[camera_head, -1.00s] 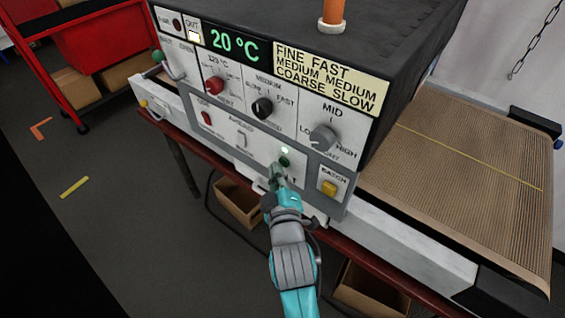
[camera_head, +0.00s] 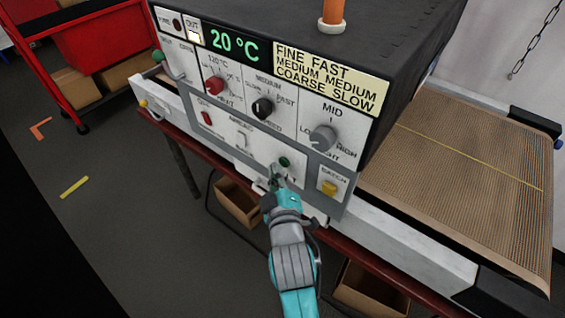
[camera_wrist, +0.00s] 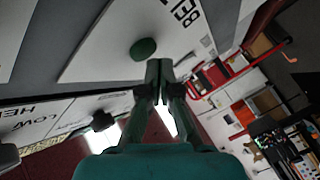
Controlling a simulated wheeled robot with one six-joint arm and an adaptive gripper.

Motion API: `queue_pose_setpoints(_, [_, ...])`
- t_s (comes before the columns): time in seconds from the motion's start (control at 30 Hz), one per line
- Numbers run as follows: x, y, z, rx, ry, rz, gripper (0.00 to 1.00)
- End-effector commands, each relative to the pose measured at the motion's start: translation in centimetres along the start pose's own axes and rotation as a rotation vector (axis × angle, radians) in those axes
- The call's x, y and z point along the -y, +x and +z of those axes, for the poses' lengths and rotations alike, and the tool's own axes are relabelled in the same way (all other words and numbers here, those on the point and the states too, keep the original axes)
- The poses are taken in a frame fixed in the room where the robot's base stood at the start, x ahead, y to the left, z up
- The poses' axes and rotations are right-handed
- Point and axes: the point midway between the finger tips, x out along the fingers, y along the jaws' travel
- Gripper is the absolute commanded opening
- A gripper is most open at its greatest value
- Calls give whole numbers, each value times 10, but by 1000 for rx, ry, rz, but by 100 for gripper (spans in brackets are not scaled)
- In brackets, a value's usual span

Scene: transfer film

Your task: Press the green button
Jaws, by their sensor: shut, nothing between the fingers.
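The green button (camera_head: 284,161) is a small dark green round cap on the lower white panel of the machine front. It also shows in the wrist view (camera_wrist: 143,48), to the upper left of the fingertips. My gripper (camera_head: 273,172) is shut and empty, with its fingertips just below and left of the button in the head view. In the wrist view the closed fingertips (camera_wrist: 159,68) appear beside the button, with a small gap in the picture. I cannot tell how far they stand from the panel.
A yellow button (camera_head: 329,187) is to the right, and a red switch (camera_head: 207,118) and a white switch (camera_head: 242,139) are to the left. Knobs sit above. The conveyor belt (camera_head: 470,180) extends right. Open boxes (camera_head: 238,203) stand under the machine.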

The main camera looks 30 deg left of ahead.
Motion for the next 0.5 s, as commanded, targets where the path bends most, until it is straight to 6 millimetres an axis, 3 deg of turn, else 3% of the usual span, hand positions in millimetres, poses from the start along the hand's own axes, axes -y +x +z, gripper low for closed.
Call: queue_pose_setpoints(0.5, [15, -19, -14, 0, -1, -2, 0])
